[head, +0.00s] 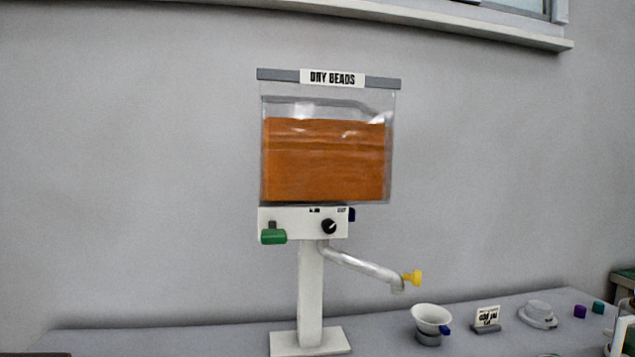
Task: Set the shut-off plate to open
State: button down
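A clear canister (326,108) labelled "DRY BEADS" hangs above a white control box (290,222) and is part filled with orange-brown contents (325,160). The box carries a green lever or handle (273,236) at its left, a black round knob (329,226) and a dark blue tab (352,214) sticking out at its right edge. Small labels above are too small to read. My gripper is not in view.
The pump's white post (311,290) stands on a grey table (200,340). A white cup (431,318), a small sign (487,317), a round white item (538,312) and purple (580,311) and teal (598,307) blocks lie to the right. The table's left is mostly clear.

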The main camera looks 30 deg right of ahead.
aim_at(352, 212)
jog(key=k+l, duration=0.1)
jog(key=l, duration=0.65)
jog(key=k+l+z, duration=0.1)
jog(key=l, duration=0.7)
